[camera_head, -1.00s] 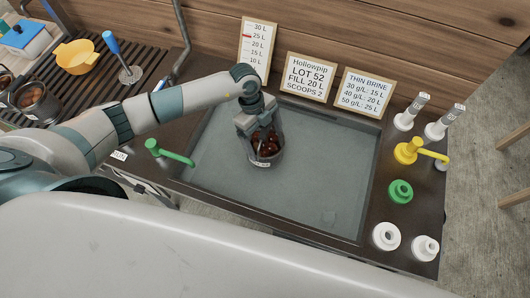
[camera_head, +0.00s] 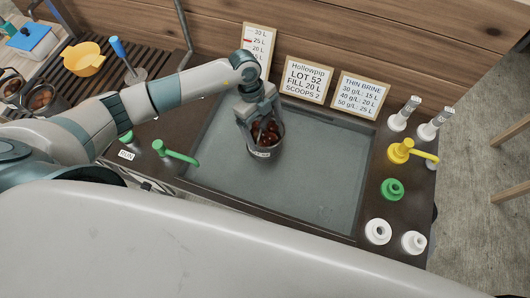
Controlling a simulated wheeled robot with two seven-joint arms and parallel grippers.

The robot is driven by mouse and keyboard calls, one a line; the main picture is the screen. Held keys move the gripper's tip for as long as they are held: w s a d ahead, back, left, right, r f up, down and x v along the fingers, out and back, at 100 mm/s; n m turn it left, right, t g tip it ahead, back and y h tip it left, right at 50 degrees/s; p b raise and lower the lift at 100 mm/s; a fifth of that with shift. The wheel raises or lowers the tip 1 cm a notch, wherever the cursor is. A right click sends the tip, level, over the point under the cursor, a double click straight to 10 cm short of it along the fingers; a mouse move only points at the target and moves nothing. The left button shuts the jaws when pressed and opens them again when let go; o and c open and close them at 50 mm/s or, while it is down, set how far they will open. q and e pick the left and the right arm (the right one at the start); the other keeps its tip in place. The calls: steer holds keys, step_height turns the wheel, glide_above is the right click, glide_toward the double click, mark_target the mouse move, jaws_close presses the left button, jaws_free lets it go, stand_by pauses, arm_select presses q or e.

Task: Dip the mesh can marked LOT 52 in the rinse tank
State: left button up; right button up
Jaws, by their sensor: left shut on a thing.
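A mesh can (camera_head: 266,149) full of brown chestnuts hangs over the left back part of the rinse tank (camera_head: 318,190). The tank is wide and filled with grey-green water. My right gripper is not in view.
Signs stand behind the tank, one reading LOT 52 (camera_head: 306,80). A green tap (camera_head: 176,152) is at the tank's left. A yellow tap (camera_head: 400,151) and several knobs line its right edge. More cans (camera_head: 42,98) and a yellow bowl (camera_head: 82,58) stand on the left rack.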

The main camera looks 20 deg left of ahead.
arm_select(q)
steer(key=shift+r, duration=1.1)
stand_by(6.9)
